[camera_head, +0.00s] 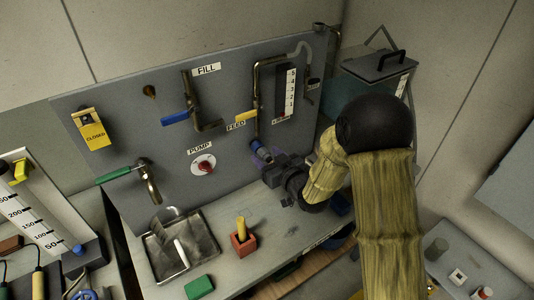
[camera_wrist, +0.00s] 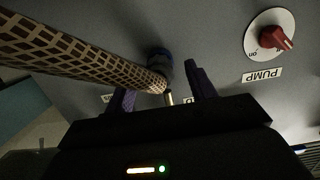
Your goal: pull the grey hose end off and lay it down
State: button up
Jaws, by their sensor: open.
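My gripper (camera_head: 262,158) is at the lower right of the grey panel, below the brass pipe by the FEED label. In the wrist view my gripper (camera_wrist: 160,83) is open, its two dark purple fingers apart. A hose with a brown and pale mesh pattern (camera_wrist: 75,50) runs in from the left and ends near the fingertips, by a dark blue fitting (camera_wrist: 158,58). A short brass piece (camera_wrist: 168,98) shows between the fingers. I cannot tell whether the hose end lies between the jaws or beyond them. A thin grey tube (camera_head: 299,46) arches at the panel's upper right.
The red PUMP knob (camera_head: 205,167) is left of my gripper. A metal tray (camera_head: 180,246), a red block with a yellow peg (camera_head: 243,238) and a green block (camera_head: 199,287) are on the bench below. A glass tank (camera_head: 360,82) stands at right. Some bench top is clear.

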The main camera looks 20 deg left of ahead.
aim_at(271, 162)
jog(key=shift+w+a, duration=0.25)
grip_shut()
dwell(0.3)
jog(key=shift+s+d, duration=0.2)
jog(key=shift+f+b+v, duration=0.2)
jog(key=shift+b+v, duration=0.3)
jog(key=shift+v, duration=0.8)
jog(key=shift+f+b+v, duration=0.2)
jog(key=shift+b+v, duration=0.25)
jog(key=shift+v, duration=0.9)
jog(key=shift+d, duration=0.1)
